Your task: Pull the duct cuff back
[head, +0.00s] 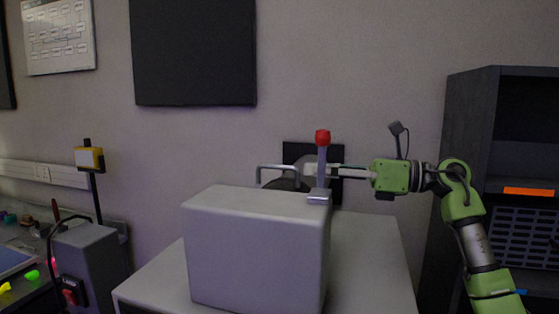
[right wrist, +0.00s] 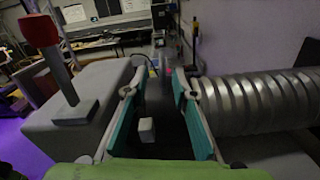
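The ribbed silver duct (right wrist: 262,100) fills the right side of the right wrist view. Its near end sits beside the right-hand finger; I cannot make out a separate cuff, nor whether finger and duct touch. My right gripper (right wrist: 157,88) is open, its teal-padded fingers apart with a dark gap between them. In the head view my right gripper (head: 338,172) reaches in from the right, behind the lever and above the box's far edge, partly hidden. The duct there is mostly hidden behind the box, near a black wall plate (head: 300,152). My left gripper is not in view.
A pale box (head: 255,245) stands on a white table (head: 372,250). A red-knobbed lever (head: 322,150) rises from it, close to my right gripper. A grey bent bar (head: 275,167) shows behind the box. A dark shelf (head: 470,120) stands right.

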